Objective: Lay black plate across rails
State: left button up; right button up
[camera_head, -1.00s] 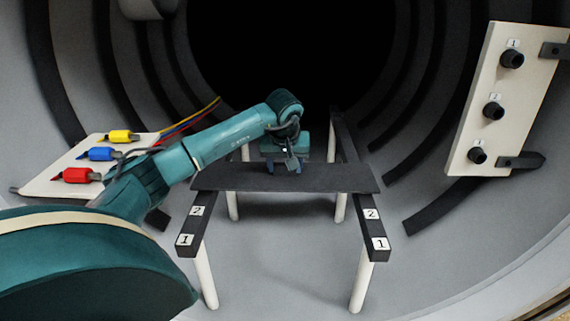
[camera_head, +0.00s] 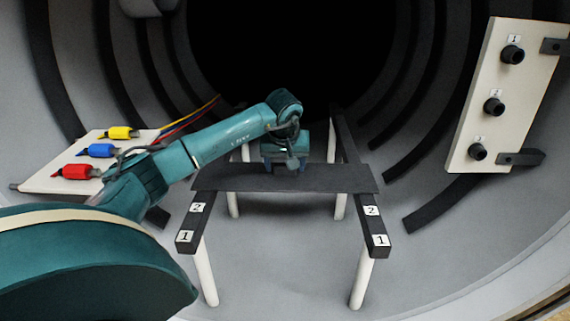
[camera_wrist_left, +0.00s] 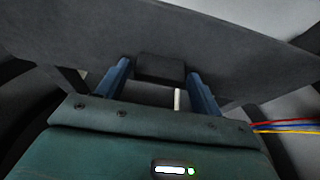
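The black plate (camera_head: 225,179) lies across the two dark rails, behind the "2" labels. Its ends reach the left rail (camera_head: 190,225) and the right rail (camera_head: 376,228); it looks level, and I see no clear gap beneath it. My left gripper (camera_head: 286,168) is above the middle of the plate, pointing down. My right gripper is not in view.
White legs hold up the rails. A pale board with red, blue and yellow connectors (camera_head: 102,150) is at the left, with cables running behind my arm. A white panel (camera_head: 515,110) with numbered black sockets stands at the right. The floor between the front legs is clear.

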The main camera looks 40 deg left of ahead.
pick_arm(q)
jog(key=shift+o, duration=1.3)
jog(key=shift+f, duration=0.1)
jog(key=shift+s+f, duration=0.1)
jog(key=shift+f, duration=0.05)
jog(key=shift+d+r, duration=0.1)
jog(key=shift+r, duration=0.1)
jog(key=v, duration=1.3)
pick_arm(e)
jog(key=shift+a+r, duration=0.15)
